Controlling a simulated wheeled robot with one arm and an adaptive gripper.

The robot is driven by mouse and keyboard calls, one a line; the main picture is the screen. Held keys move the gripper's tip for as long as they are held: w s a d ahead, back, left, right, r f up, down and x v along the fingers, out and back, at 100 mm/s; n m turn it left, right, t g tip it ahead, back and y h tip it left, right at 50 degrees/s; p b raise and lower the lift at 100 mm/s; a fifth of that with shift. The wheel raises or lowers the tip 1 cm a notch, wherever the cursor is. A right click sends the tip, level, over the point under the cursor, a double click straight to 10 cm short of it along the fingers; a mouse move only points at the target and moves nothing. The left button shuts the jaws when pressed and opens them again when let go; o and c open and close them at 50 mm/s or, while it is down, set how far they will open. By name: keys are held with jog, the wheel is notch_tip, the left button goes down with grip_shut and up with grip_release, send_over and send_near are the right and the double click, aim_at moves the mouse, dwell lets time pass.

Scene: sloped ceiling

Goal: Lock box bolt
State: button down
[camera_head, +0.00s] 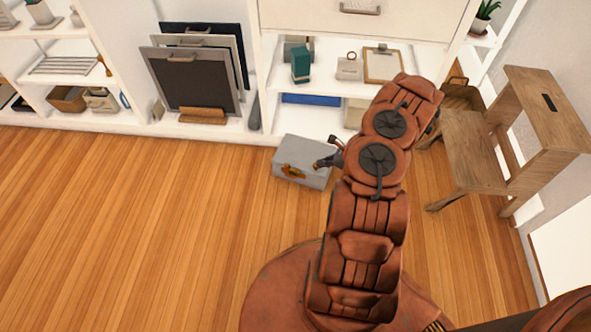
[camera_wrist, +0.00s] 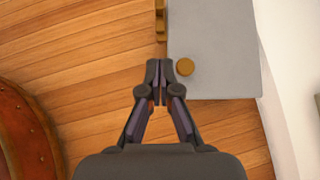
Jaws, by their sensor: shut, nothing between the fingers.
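A grey box (camera_head: 299,152) with a closed lid stands on the wooden floor in front of the white shelving. Brass bolt hardware (camera_head: 291,171) is on its front face. In the wrist view, the grey box (camera_wrist: 222,35) is seen from above, with a round brass knob (camera_wrist: 185,67) near its corner and a brass fitting (camera_wrist: 160,20) along its left edge. My gripper (camera_head: 320,163) is at the box's right front side. In the wrist view, my gripper (camera_wrist: 159,64) is shut and empty, its tips just left of the knob. I cannot tell whether it touches the box.
White shelving (camera_head: 205,128) runs behind the box, with framed boards (camera_head: 192,85) leaning on it. A wooden step stool (camera_head: 470,150) stands to the right of my arm. The wooden floor (camera_head: 130,220) to the left is clear.

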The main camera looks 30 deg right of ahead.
aim_at(290, 167)
jog(key=shift+s+d+f, duration=0.15)
jog(key=shift+f, duration=0.15)
jog(key=b+x, duration=0.3)
jog(key=x, duration=0.6)
jog(key=shift+f, duration=0.35)
jog(key=w+a, duration=0.1)
jog(key=w+a+b, duration=0.1)
jog(key=w, duration=0.1)
jog(key=shift+f, duration=0.1)
jog(key=shift+w+a+b, duration=0.3)
jog(key=shift+w+a, duration=0.05)
jog(key=shift+w, duration=0.15)
